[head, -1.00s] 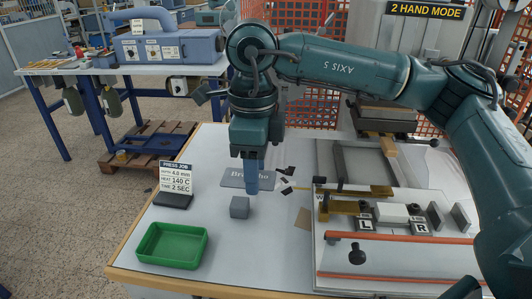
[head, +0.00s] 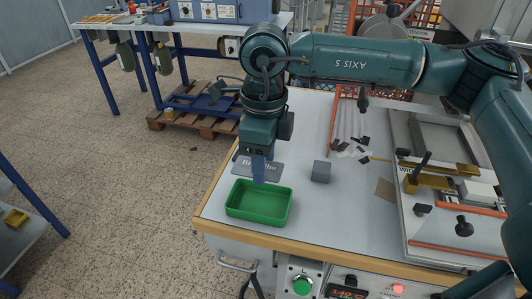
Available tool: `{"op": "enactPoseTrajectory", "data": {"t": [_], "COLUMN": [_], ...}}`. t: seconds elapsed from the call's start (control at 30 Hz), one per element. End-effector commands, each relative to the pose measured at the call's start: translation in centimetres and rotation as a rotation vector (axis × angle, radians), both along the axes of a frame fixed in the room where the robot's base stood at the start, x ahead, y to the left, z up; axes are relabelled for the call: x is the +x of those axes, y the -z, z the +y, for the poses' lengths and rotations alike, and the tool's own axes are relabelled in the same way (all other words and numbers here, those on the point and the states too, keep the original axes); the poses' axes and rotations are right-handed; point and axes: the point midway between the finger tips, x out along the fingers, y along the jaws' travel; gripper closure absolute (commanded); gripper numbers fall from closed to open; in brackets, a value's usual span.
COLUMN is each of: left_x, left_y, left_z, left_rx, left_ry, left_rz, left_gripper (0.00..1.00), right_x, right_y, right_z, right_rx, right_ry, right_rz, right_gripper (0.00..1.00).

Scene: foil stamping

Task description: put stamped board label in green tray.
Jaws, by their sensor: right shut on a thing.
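The grey board label (head: 270,171), with dark lettering partly covered by the fingers, is in my right gripper (head: 259,170). The gripper points down and is shut on it. The label appears raised, over the back edge of the green tray (head: 258,221). The green tray sits at the front left corner of the white table, and its visible inside is empty. The label and fingertips hide part of its far rim. My left gripper is not in view.
A grey block (head: 321,171) stands right of the tray. Several dark scraps (head: 350,150) lie behind it. The stamping fixture (head: 437,188) fills the right side. The table's wooden front edge (head: 300,250) runs close to the tray.

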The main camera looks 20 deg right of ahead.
Motion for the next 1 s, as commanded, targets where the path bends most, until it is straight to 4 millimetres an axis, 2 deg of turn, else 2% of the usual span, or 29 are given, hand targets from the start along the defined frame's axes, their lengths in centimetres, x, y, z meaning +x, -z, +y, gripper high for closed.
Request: {"op": "enactPoseTrajectory", "data": {"t": [0.5, 0.87, 0.9, 1.0], "left_x": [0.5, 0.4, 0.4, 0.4], "left_y": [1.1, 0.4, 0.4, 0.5], "left_z": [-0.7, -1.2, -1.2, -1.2], "left_rx": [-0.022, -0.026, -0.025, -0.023], "left_ry": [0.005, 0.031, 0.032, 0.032], "left_rz": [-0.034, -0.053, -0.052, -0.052], "left_gripper": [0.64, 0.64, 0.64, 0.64], "right_x": [0.0, 0.0, 0.0, 0.0], "right_y": [4.0, 4.2, 4.2, 4.2], "right_z": [0.0, 0.0, 0.0, 0.0], "right_rx": [0.001, 0.0, 0.0, 0.001], "right_ry": [0.0, 0.0, -0.001, -0.001], "right_rz": [0.002, 0.001, 0.001, 0.001], "right_gripper": [0.77, 0.77, 0.55, 0.47]}}
